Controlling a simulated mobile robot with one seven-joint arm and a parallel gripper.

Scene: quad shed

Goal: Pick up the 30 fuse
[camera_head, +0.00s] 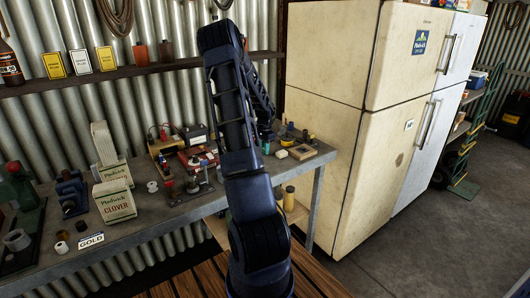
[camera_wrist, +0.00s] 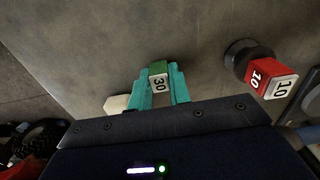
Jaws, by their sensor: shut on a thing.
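The 30 fuse (camera_wrist: 158,81) is a small block with a green end and a white face marked 30, in the middle of the wrist view. My gripper (camera_wrist: 159,80) has teal fingers, one on each side of the fuse, shut on it. The grey bench surface lies behind it; I cannot tell whether the fuse touches it. In the head view my arm covers most of the gripper, and only a bit of teal (camera_head: 266,148) shows over the right end of the bench. The fuse cannot be made out there.
A red fuse marked 10 (camera_wrist: 257,75) stands by a dark round knob to the right in the wrist view. A pale object (camera_wrist: 116,104) is left of my fingers. The workbench (camera_head: 150,228) holds boxes and tools. A cream fridge (camera_head: 333,120) stands close to its right end.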

